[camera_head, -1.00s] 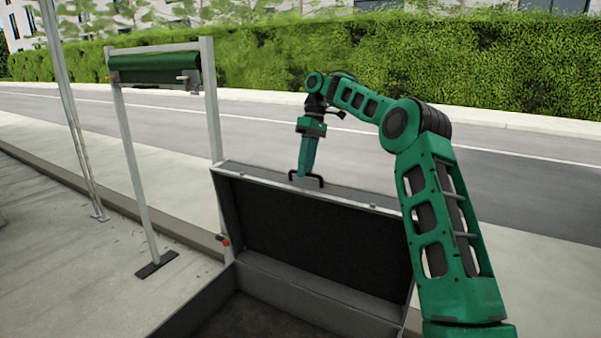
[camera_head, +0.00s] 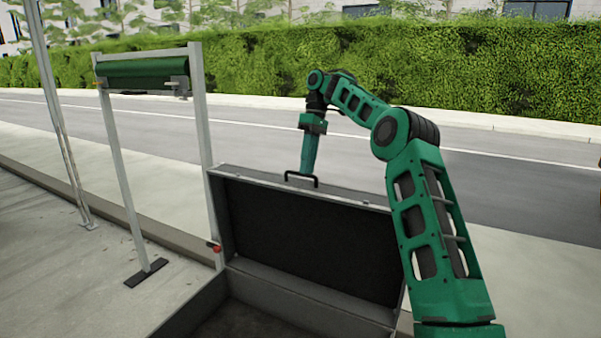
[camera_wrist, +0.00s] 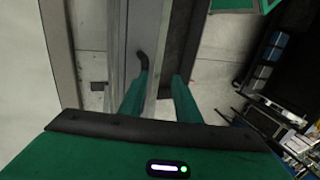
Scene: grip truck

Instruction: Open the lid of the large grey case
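The large grey case (camera_head: 310,292) is in front of me in the head view, and its lid (camera_head: 305,236) stands raised, roughly upright, with the dark inside facing me. A black handle (camera_head: 301,178) sits on the lid's top edge. My gripper (camera_head: 308,168) points down at that edge, right by the handle, with its tips partly hidden. In the wrist view my gripper (camera_wrist: 160,85) has its two green fingers apart, with the lid's edge between them. The handle (camera_wrist: 142,68) shows just beyond the left finger. I cannot tell whether the fingers touch the lid.
A metal frame with a green roll (camera_head: 145,68) stands to the left, close to the case. A pole (camera_head: 52,110) stands farther left. Behind the case are pavement, a road (camera_head: 480,160) and a hedge (camera_head: 450,75). The wrist view shows shelved equipment (camera_wrist: 270,70) at right.

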